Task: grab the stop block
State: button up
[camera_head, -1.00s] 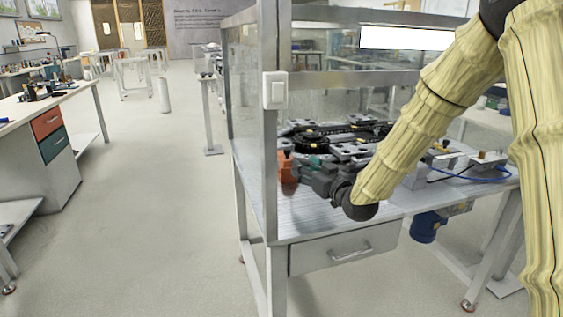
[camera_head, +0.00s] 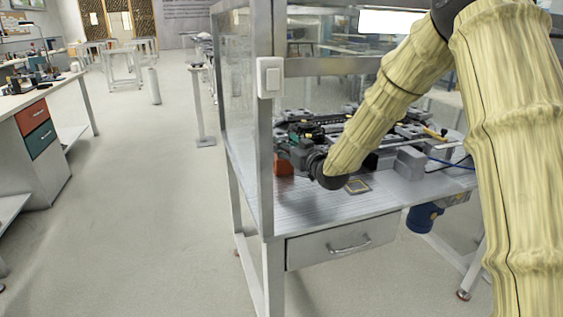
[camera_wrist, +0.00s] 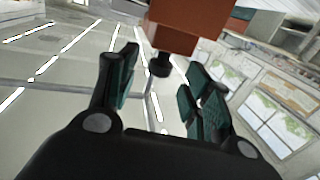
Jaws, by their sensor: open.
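An orange-red block (camera_head: 284,163), which looks like the stop block, stands on the bench top at the left end of the track in the head view. The block's body lies beyond the fingertips. I cannot tell whether anything touches.
The dark ring track (camera_head: 330,125) fills the bench behind my gripper. A metal frame post (camera_head: 266,150) with a white switch (camera_head: 269,77) stands at the left front. A grey block (camera_head: 410,163) and a small gold-edged plate (camera_head: 358,186) sit to the right. The front bench top (camera_head: 310,205) is clear.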

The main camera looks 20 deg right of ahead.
jog(key=shift+x, duration=1.45)
jog(key=shift+d, duration=0.1)
grip_shut()
